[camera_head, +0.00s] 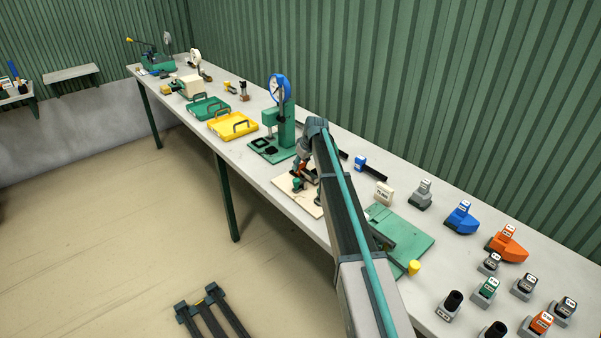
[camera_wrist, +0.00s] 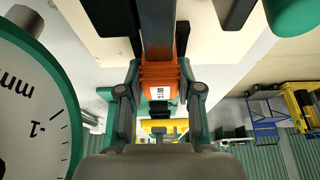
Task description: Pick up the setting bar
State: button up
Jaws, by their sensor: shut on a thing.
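An orange block with a small white label (camera_wrist: 160,78) sits between the two fingers of my gripper (camera_wrist: 160,70) in the wrist view. A dark bar (camera_wrist: 157,30) extends from it toward the top of that view; I take the two together as the setting bar. My gripper is shut on it. In the head view my gripper (camera_head: 303,170) is low over a beige board (camera_head: 284,182) at the bench's front edge, and a bit of orange shows there. My arm hides part of this spot. I cannot tell whether the bar touches the board.
A green stand with a blue-rimmed dial (camera_head: 279,88) is just behind my gripper; a large dial (camera_wrist: 30,110) is close on the left in the wrist view. A green board (camera_head: 410,232), a blue-ended bar (camera_head: 371,168) and several labelled blocks are to the right.

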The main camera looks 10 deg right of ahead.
grip_shut()
jog(key=shift+r, duration=0.15)
notch_tip(320, 180, up, 10)
jog(key=b, duration=0.3)
dwell(0.9)
